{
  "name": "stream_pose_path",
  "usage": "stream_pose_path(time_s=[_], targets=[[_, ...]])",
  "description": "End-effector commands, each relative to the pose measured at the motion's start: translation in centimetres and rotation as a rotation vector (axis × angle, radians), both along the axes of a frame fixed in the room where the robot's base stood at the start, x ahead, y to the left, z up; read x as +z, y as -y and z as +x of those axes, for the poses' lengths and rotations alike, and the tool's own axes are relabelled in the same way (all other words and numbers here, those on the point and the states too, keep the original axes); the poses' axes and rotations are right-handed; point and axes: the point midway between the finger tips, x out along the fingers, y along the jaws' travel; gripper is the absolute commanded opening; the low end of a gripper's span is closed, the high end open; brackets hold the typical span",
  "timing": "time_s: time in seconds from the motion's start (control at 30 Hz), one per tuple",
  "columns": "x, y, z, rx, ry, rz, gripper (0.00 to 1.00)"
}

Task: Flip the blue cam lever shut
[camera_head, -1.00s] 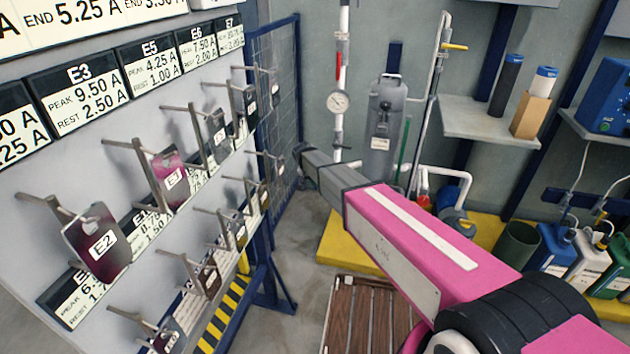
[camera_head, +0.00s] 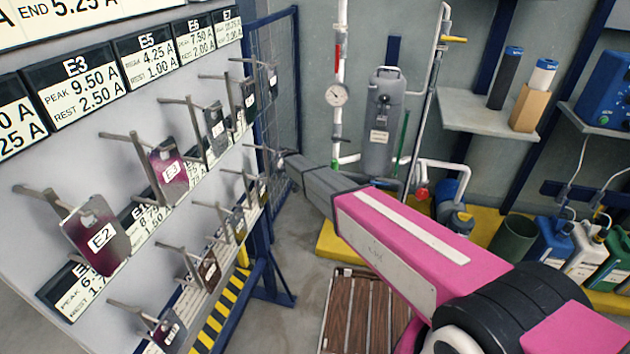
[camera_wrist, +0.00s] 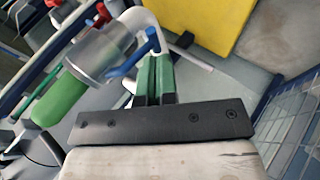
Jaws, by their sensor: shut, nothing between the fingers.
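In the wrist view a blue lever (camera_wrist: 134,57) slants across the front of a grey metal cylindrical coupling (camera_wrist: 100,52). A green hose-like cylinder (camera_wrist: 60,100) lies at the coupling's lower left. My gripper (camera_wrist: 154,62) is shut, its green fingers side by side and empty. The fingertips are close to the right part of the lever; I cannot tell whether they touch it. In the head view my gripper (camera_head: 283,156) is small at the far end of my pink arm. I cannot make out the lever there.
A white curved pipe (camera_wrist: 143,22) rises beside the coupling. A yellow panel (camera_wrist: 205,20) and blue wire mesh (camera_wrist: 300,125) are at the right. In the head view, a rack board with hanging plates (camera_head: 97,237) stands left, and a wooden slatted pallet (camera_head: 350,310) lies on the floor.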

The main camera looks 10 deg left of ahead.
Motion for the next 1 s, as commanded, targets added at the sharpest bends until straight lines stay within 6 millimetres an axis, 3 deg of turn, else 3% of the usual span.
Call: stream_pose_path(time_s=[0.3,0.7,1.0], targets=[[1.3,0.0,0.0,0.0,0.0,0.002,0.0],[1.5,-0.2,0.0,0.0,0.0,0.002,0.0],[4.5,-3.0,-1.0,0.001,0.0,0.003,0.0]])
